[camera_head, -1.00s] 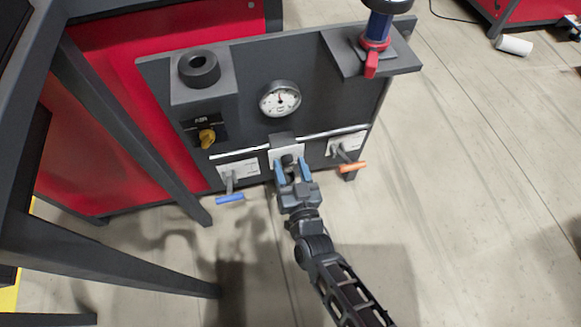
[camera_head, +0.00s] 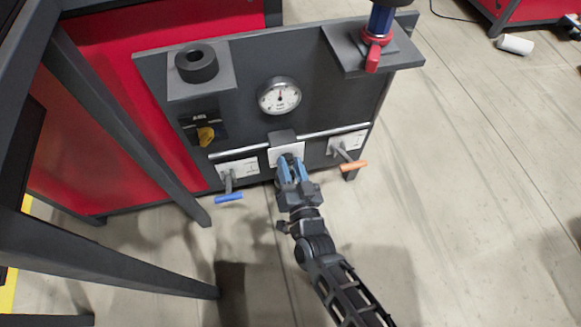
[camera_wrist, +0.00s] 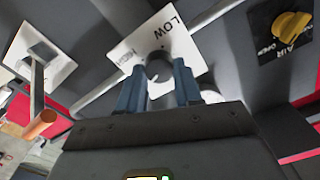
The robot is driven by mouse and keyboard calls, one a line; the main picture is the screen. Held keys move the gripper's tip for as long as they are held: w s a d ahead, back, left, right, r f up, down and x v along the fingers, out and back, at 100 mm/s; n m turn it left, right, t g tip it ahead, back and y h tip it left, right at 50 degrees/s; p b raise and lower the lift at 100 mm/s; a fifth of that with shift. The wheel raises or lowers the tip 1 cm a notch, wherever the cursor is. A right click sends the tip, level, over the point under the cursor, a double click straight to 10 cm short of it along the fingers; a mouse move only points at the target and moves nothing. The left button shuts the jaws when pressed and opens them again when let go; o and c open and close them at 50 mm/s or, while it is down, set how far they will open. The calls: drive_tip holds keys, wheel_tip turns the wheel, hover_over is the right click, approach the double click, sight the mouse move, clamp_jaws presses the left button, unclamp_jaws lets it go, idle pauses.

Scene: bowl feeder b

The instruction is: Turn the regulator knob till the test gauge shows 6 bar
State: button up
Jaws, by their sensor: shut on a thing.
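The regulator knob (camera_wrist: 159,66) is a dark round knob on a white plate (camera_wrist: 160,42) marked LOW and HIGH in the wrist view. My gripper (camera_wrist: 160,88) is shut on the knob, one blue finger on each side. In the head view my gripper (camera_head: 290,167) reaches the plate at the lower middle of the dark panel and hides most of the knob. The test gauge (camera_head: 280,97) is a white round dial above it. Its needle points roughly upward; its numbers are too small to read.
A yellow air valve knob (camera_head: 206,136) sits left of the gauge. A blue-handled lever (camera_head: 229,197) and an orange-handled lever (camera_head: 353,166) flank my gripper. A blue-and-red cylinder (camera_head: 377,30) stands on the upper right shelf. Dark frame legs stand at the left.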

drive_tip(key=o, duration=1)
drive_tip(key=shift+o, duration=0.2)
drive_tip(key=p+v, duration=0.2)
drive_tip(key=v, duration=0.5)
drive_tip(key=shift+s, duration=0.4)
drive_tip(key=shift+d, duration=0.15)
